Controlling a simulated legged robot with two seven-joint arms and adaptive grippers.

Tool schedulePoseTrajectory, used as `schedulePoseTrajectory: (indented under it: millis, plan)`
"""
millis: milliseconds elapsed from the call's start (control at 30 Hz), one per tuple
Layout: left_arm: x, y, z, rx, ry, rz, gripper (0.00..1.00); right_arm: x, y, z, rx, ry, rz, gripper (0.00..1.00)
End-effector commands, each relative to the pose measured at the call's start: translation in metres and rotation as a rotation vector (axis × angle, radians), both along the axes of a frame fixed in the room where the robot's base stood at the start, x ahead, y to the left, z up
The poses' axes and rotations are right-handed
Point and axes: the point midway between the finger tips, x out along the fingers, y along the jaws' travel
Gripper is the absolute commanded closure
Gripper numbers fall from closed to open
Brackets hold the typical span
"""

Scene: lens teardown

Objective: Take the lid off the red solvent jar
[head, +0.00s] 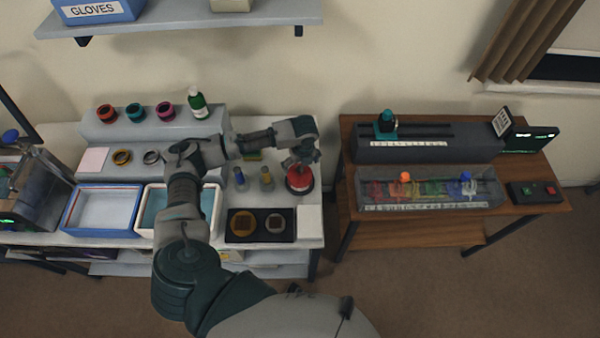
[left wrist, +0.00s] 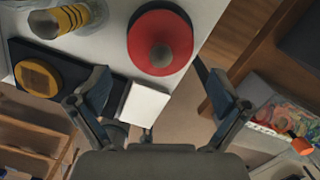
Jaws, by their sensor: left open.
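The red solvent jar (head: 299,181) stands at the right end of the white bench in the head view. In the left wrist view its red top with a grey knob (left wrist: 161,50) shows from above, and the lid appears to be on. My left gripper (head: 297,160) hangs just above the jar, pointing down. In the left wrist view the left gripper (left wrist: 150,85) is open, with its two fingers apart and the jar beyond the space between their tips. I cannot tell whether a finger touches the jar. My right gripper is not in view.
A black tray (head: 260,239) with two round parts lies left of the jar. Small bottles (head: 266,178) stand close beside it. A white square pad (head: 309,220) lies in front. A gap separates the bench from the wooden table (head: 540,200) on the right.

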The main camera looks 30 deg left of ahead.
Motion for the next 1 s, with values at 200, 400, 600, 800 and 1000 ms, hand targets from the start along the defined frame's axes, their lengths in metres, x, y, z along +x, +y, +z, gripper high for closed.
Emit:
schedulePoseTrajectory:
  millis: [200, 400, 600, 800, 1000]
  plan:
    - [0.006, 0.006, -0.032, 0.000, 0.003, 0.001, 0.00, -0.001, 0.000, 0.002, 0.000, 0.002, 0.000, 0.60]
    - [0.007, 0.008, -0.050, -0.001, 0.002, 0.000, 0.00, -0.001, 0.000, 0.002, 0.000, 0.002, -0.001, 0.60]
    - [0.007, 0.008, -0.050, 0.000, 0.001, 0.000, 0.00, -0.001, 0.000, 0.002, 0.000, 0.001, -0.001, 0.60]
    - [0.007, 0.007, -0.050, 0.000, 0.001, 0.000, 0.50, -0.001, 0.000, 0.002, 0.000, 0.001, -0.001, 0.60]
    - [0.007, 0.007, -0.052, -0.001, 0.003, -0.001, 1.00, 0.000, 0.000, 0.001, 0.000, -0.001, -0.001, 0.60]
